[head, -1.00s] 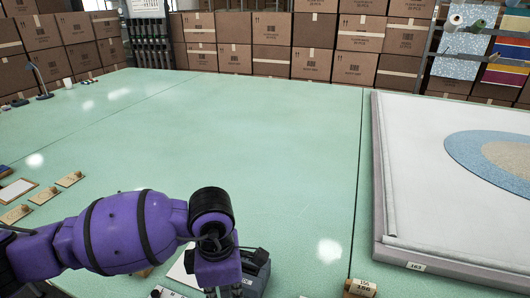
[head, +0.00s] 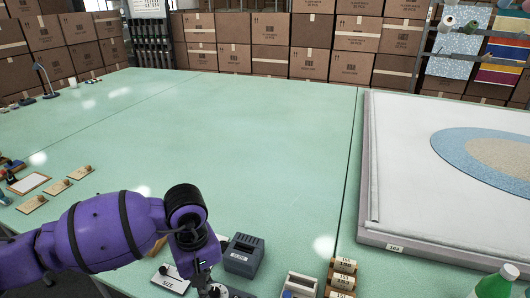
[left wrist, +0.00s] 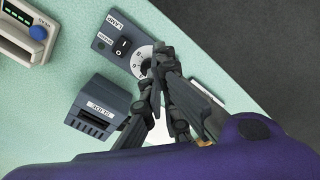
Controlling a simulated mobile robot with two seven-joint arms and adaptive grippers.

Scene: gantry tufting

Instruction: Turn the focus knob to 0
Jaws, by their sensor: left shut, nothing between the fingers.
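In the left wrist view a grey panel (left wrist: 107,40) labelled LAMP carries a rocker switch and a white numbered dial (left wrist: 139,66). The dial's centre is hidden by my left gripper (left wrist: 159,63), whose shut, empty fingertips are over its edge; I cannot tell whether they touch it. A small second label on the panel is too small to read, and I cannot make out the dial's setting or a focus label. In the head view my left gripper (head: 218,291) is at the bottom edge, partly cut off. My right gripper is not in view.
A dark box (head: 243,257) stands beside my left gripper. A SIZE panel (head: 169,283) lies left of it. A beige device with a blue knob (left wrist: 38,33) shows in the left wrist view. Small numbered blocks (head: 342,279) and a framed white rug (head: 403,190) are right. The green table's middle is clear.

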